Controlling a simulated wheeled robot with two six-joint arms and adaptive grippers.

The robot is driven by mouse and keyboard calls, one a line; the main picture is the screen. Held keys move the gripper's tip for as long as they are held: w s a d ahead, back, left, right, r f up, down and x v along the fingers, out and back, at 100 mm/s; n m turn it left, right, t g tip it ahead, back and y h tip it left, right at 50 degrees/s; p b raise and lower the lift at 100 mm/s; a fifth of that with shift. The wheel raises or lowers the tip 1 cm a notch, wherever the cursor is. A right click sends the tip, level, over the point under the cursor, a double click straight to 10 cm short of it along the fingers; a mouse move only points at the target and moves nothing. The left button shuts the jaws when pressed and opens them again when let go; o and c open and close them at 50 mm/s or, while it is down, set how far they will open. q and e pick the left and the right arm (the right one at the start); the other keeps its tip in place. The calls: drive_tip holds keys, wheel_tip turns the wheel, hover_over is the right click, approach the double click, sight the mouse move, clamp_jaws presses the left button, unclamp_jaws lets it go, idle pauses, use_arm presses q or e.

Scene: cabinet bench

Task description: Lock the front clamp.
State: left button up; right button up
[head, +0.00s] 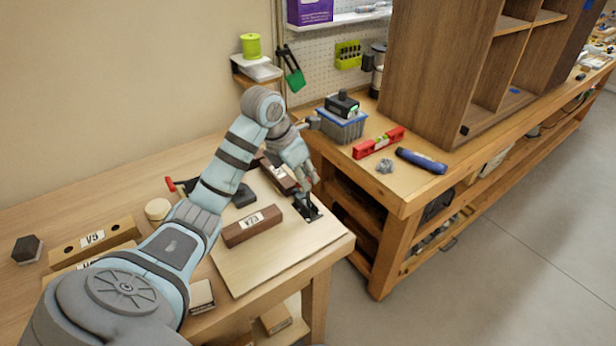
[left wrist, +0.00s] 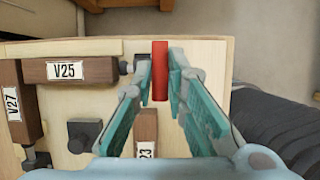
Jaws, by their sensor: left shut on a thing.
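The front clamp (head: 307,210) is a small black toggle clamp near the right edge of the pale board. Its red handle (left wrist: 160,72) shows lengthwise between my fingers in the left wrist view. My left gripper (head: 306,188) is shut on this handle and covers part of the clamp in the head view. The clamp's dark tip (left wrist: 126,66) is at the right end of the brown V25 block (left wrist: 40,70); I cannot tell whether they touch. Another dark block (left wrist: 14,130), V27, meets V25 at the left. My right gripper is not in view.
The V23 block (head: 235,236) lies on the board (head: 275,256) beside the clamp. A black knob-like piece (head: 243,195) and a second red handle (head: 170,184) are further back. A bench with a blue bin (head: 341,128) and red level (head: 379,143) stands to the right.

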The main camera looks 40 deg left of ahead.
use_arm(q)
drive_tip(key=shift+s+d, duration=0.15)
drive_tip(key=shift+d, duration=0.4)
drive_tip(key=shift+s+d+f+p, duration=0.15)
drive_tip(key=shift+d+p, duration=0.15)
drive_tip(key=shift+d, duration=0.15)
